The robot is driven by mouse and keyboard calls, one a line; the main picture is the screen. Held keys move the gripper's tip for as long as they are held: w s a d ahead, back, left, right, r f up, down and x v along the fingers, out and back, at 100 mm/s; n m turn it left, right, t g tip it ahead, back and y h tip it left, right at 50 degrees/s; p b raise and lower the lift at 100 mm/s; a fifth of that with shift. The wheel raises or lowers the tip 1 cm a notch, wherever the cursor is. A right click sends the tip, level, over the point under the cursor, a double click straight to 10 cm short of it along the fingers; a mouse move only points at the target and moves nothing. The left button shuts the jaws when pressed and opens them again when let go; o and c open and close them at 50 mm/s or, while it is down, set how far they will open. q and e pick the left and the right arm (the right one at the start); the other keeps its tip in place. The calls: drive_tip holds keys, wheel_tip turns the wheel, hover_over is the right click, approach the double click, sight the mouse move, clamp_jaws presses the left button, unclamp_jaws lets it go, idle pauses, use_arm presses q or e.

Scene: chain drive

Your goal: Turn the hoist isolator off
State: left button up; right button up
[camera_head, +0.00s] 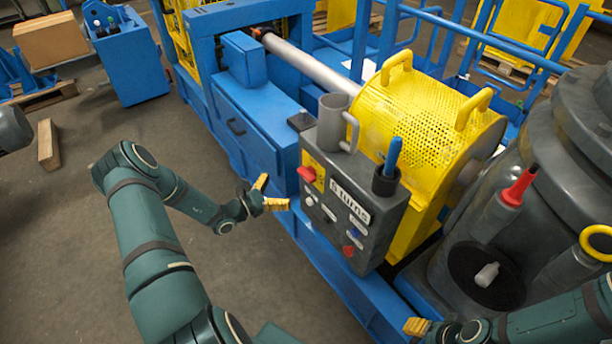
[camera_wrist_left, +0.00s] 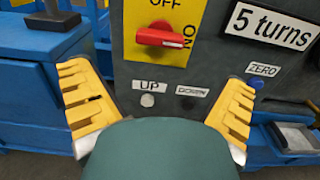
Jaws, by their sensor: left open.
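The hoist isolator is a red rotary handle (camera_head: 307,174) on a yellow plate at the upper left of the grey control box (camera_head: 377,238). In the left wrist view the red handle (camera_wrist_left: 160,38) lies level, its white-marked end pointing right towards "ON". "OFF" is printed above it on the yellow plate (camera_wrist_left: 140,52). My left gripper (camera_head: 271,193) is open and empty, just left of the box and apart from the handle. In the left wrist view its yellow fingers (camera_wrist_left: 157,78) spread below and either side of the handle. My right gripper (camera_head: 417,326) shows only partly at the bottom edge.
Below the isolator are buttons labelled "UP" (camera_wrist_left: 149,86) and "DOWN" (camera_wrist_left: 192,92), with "ZERO" (camera_wrist_left: 263,69) to the right. A "5 turns" sign (camera_wrist_left: 272,26) is beside it. A grey cup (camera_head: 331,122) stands on the box. A yellow perforated guard (camera_head: 425,115) is behind.

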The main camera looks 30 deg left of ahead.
sight(303, 177)
use_arm(q)
drive_tip(key=b+x, duration=0.1)
drive_tip(key=x, duration=0.9)
drive_tip(key=shift+w+d, duration=0.1)
drive_tip(key=shift+w, duration=0.1)
drive_tip(key=c, duration=1.1)
